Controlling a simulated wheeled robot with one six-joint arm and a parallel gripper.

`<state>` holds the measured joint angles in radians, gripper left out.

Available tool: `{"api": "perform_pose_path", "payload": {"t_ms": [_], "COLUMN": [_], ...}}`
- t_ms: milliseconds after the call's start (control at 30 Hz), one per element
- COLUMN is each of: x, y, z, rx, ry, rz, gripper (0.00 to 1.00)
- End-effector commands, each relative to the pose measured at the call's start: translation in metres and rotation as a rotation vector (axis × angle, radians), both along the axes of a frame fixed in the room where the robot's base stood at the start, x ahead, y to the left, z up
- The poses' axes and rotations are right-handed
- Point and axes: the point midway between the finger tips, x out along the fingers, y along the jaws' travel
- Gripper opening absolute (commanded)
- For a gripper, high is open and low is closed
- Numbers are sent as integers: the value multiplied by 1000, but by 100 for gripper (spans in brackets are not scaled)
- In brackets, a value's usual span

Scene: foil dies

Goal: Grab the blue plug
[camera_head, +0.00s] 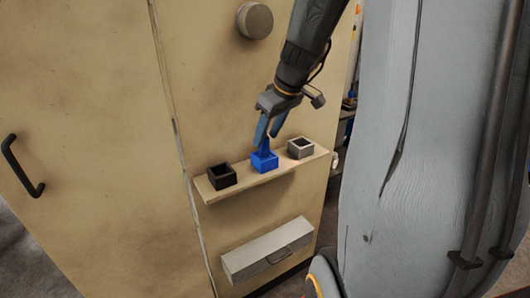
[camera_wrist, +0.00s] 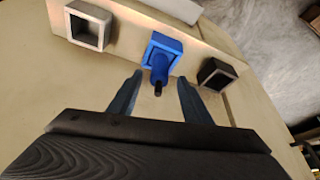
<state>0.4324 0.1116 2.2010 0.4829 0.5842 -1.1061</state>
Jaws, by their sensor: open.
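The blue plug (camera_wrist: 161,68) stands in a blue square socket (camera_wrist: 155,42) in the middle of a narrow shelf, and its dark tip points toward the wrist camera. In the head view the blue plug (camera_head: 264,147) shows above the blue socket (camera_head: 264,164), partly hidden by my fingers. My gripper (camera_head: 269,130) is above the shelf, open, with its fingertips near the plug. In the wrist view my gripper (camera_wrist: 157,82) has one finger on each side of the plug's line, with a gap to it on both sides. The fingers look empty.
The shelf (camera_head: 239,186) juts from a beige cabinet (camera_head: 100,120). A black square socket (camera_head: 222,176) is left of the blue one and a grey square socket (camera_head: 300,147) is right. A grey drawer (camera_head: 267,249) is below; a round knob (camera_head: 254,20) is above.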

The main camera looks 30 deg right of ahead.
Motion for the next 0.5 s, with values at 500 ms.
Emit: {"api": "perform_pose_path", "payload": {"t_ms": [500], "x": [12], "y": [1], "z": [-29], "rx": [0], "ry": [0], "rz": [-5], "gripper": [45]}}
